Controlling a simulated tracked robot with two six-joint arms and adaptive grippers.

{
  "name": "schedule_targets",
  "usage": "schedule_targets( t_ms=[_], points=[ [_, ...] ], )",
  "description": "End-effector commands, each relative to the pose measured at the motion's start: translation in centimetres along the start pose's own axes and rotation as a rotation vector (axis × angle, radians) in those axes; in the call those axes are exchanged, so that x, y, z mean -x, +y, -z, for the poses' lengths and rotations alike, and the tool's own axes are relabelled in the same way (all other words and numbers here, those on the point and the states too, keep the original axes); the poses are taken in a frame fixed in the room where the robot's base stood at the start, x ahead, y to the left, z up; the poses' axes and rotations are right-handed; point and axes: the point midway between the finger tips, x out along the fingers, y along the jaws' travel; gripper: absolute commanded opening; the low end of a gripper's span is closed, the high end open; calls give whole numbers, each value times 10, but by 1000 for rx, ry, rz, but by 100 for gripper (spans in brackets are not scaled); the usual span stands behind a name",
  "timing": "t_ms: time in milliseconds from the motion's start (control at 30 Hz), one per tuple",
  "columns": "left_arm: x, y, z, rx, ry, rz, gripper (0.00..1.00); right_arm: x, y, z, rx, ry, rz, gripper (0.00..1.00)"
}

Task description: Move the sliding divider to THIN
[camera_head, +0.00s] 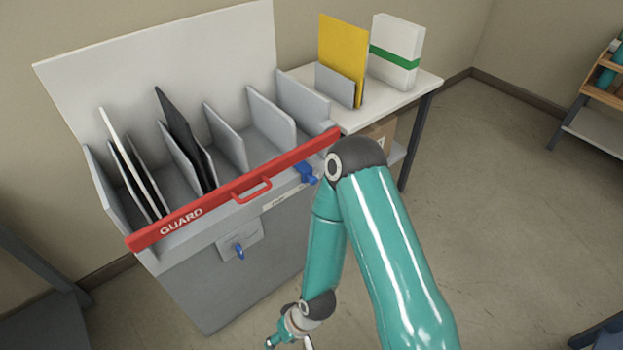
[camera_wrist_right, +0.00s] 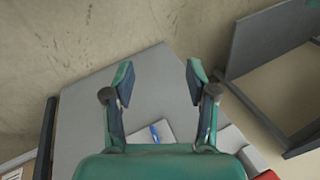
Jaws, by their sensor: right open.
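A grey sorting cabinet (camera_head: 250,285) stands at left centre with several upright grey dividers, one of them a tall panel (camera_head: 271,118). Which divider slides, I cannot tell. A blue slider knob (camera_head: 306,173) sits at the right of the front edge, beside a pale label strip (camera_head: 284,196) whose text is too small to read. My right gripper (camera_head: 290,342) is low at the bottom edge, in front of the cabinet and apart from it. In the wrist view my right gripper (camera_wrist_right: 158,76) is open and empty, facing the cabinet's front. My left gripper is not in view.
A red bar marked GUARD (camera_head: 220,197) with a handle crosses the cabinet front. A blue lever (camera_head: 239,250) on a plate below also shows in the wrist view (camera_wrist_right: 155,134). A side table (camera_head: 423,85) holds a yellow folder and white box.

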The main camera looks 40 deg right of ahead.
Motion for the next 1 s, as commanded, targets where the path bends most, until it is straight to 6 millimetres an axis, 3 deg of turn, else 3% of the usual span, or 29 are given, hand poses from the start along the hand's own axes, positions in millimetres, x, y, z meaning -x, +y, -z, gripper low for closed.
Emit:
schedule_targets(
  t_ms=[133, 233, 300, 400, 500, 600, 700, 900, 1000],
  points=[
    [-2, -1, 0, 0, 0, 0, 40, 5, -21, 67, 101, 227, 94, 56],
    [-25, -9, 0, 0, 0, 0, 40, 11, -22, 129, 163, 443, 170, 56],
    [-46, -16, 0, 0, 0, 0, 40, 21, -13, 169, 200, 593, 214, 56],
    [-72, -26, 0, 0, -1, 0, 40, 41, 5, 213, 250, 776, 255, 56],
    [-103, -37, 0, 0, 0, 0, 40, 64, 34, 246, 303, 951, 271, 56],
    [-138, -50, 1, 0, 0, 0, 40, 88, 73, 268, 366, 1108, 262, 56],
    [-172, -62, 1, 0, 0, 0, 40, 109, 115, 277, 430, 1234, 222, 56],
    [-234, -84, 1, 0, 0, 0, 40, 132, 207, 271, 504, 1370, 59, 56],
    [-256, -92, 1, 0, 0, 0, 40, 137, 246, 262, 490, 1399, -25, 56]
  ],
)
